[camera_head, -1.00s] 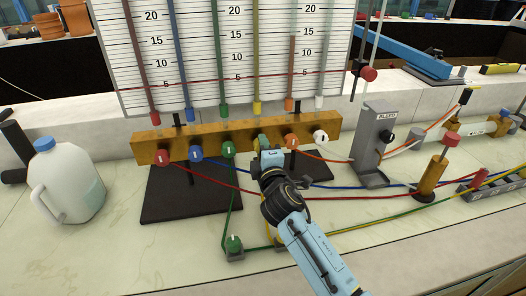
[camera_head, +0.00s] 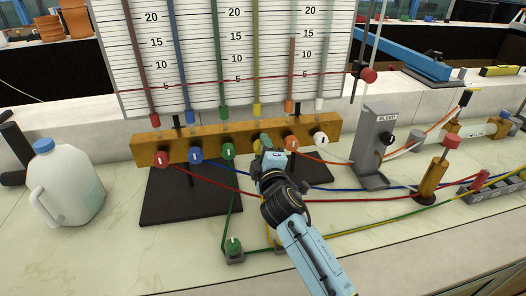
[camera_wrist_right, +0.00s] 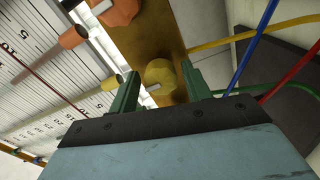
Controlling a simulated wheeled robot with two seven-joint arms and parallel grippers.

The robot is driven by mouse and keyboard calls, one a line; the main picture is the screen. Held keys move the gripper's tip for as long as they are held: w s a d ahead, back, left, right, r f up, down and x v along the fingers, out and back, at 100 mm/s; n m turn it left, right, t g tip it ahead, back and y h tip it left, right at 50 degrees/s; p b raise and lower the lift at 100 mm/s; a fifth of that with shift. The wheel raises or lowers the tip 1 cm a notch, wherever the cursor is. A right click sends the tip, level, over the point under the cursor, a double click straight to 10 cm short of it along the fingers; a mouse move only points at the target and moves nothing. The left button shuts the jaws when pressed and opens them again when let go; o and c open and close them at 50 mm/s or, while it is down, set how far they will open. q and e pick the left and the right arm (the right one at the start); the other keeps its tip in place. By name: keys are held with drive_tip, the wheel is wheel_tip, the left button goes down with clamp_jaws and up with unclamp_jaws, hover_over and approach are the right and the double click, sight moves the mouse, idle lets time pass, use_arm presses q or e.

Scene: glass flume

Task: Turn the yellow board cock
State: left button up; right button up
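The yellow board cock (camera_wrist_right: 161,75) is a rounded yellow knob on the brass manifold, seen in the right wrist view. My right gripper (camera_wrist_right: 162,86) is open, with one green finger on each side of the knob and small gaps showing. In the head view my right gripper (camera_head: 265,143) reaches the manifold (camera_head: 213,140) below the yellow-capped tube (camera_head: 256,108) and largely hides the cock. My left gripper is not in view.
Beside the cock on the manifold are the green cock (camera_head: 228,150) and the orange cock (camera_head: 292,143). A green valve (camera_head: 233,245) sits on the bench in front. Coloured hoses cross the bench to the right. A jug (camera_head: 66,184) stands at left, a bleed stand (camera_head: 374,145) at right.

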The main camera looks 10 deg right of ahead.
drive_tip(key=shift+o, duration=0.6)
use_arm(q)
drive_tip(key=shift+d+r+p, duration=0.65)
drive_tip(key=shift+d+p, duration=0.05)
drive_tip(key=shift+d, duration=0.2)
use_arm(e)
drive_tip(key=s, duration=1.3)
drive_tip(key=shift+s, duration=0.2)
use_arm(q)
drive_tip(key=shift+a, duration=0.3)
